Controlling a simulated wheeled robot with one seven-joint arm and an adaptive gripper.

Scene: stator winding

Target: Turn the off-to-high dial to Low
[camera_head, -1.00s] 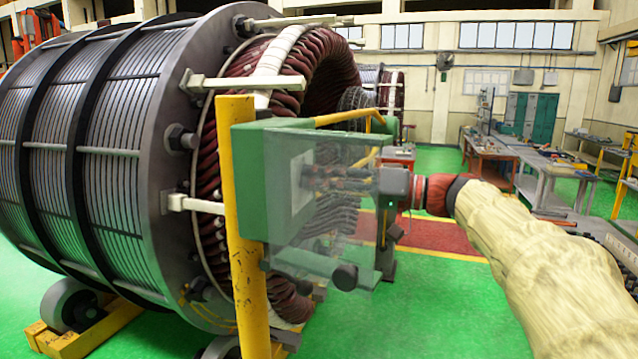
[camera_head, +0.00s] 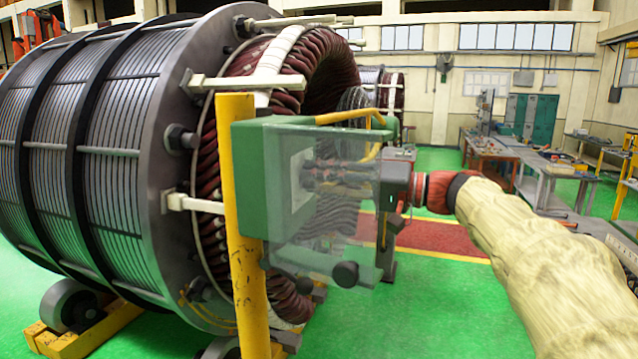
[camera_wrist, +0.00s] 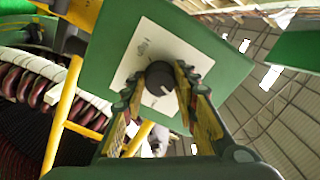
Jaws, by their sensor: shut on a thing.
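The dial (camera_wrist: 160,79) is a round dark knob with a light mark on its lower part. It sits on a pale plate (camera_wrist: 138,58) on the face of a green control box (camera_head: 250,175), and small print on the plate is too fine to read. My gripper (camera_wrist: 158,88) is shut on the dial, one finger on each side of it in the wrist view. In the head view my gripper (camera_head: 308,174) reaches leftward to the plate behind a clear panel, and the dial is hidden there by the fingers.
A clear panel (camera_head: 325,225) with dark round knobs stands in front of the box. A yellow post (camera_head: 247,270) holds the box, and a yellow rail (camera_head: 340,116) runs above. The large stator (camera_head: 90,150) stands close behind on the left.

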